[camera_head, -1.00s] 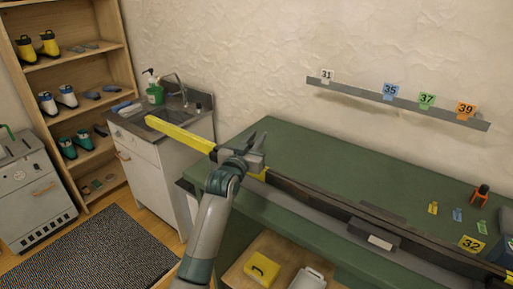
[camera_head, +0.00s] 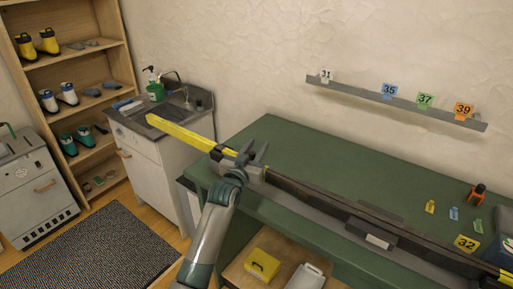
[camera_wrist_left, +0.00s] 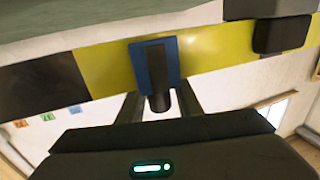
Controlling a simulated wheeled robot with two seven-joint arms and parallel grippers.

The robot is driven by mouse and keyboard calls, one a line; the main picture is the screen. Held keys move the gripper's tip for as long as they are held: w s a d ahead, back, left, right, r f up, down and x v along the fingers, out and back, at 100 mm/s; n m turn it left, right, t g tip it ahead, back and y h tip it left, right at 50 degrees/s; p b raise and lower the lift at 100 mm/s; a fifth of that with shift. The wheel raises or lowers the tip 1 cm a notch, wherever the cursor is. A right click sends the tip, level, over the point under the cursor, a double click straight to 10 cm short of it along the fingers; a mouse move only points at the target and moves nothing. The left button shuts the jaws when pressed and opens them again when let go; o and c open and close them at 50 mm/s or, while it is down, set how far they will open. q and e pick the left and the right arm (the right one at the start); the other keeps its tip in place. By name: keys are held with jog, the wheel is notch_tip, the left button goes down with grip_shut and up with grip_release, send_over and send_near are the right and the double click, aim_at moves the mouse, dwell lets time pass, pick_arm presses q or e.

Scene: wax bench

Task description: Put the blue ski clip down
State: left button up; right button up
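The long ski (camera_head: 187,134) lies along the front edge of the green bench, with a yellow section and a dark section. In the left wrist view the blue ski clip (camera_wrist_left: 142,68) sits across the yellow part of the ski (camera_wrist_left: 108,70), with its dark stem pointing toward my gripper. My left gripper (camera_head: 252,153) is at the ski near the bench's left end. Its two fingers (camera_wrist_left: 159,106) stand apart on either side of the stem, with gaps showing. In the head view the gripper hides the clip. My right gripper is in neither view.
A dark clamp (camera_wrist_left: 282,35) holds the ski right beside the clip in the wrist view. The green bench top (camera_head: 300,150) behind is mostly clear. Number tags and an orange-black tool (camera_head: 478,193) lie at right. A sink cabinet (camera_head: 150,165) stands at left.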

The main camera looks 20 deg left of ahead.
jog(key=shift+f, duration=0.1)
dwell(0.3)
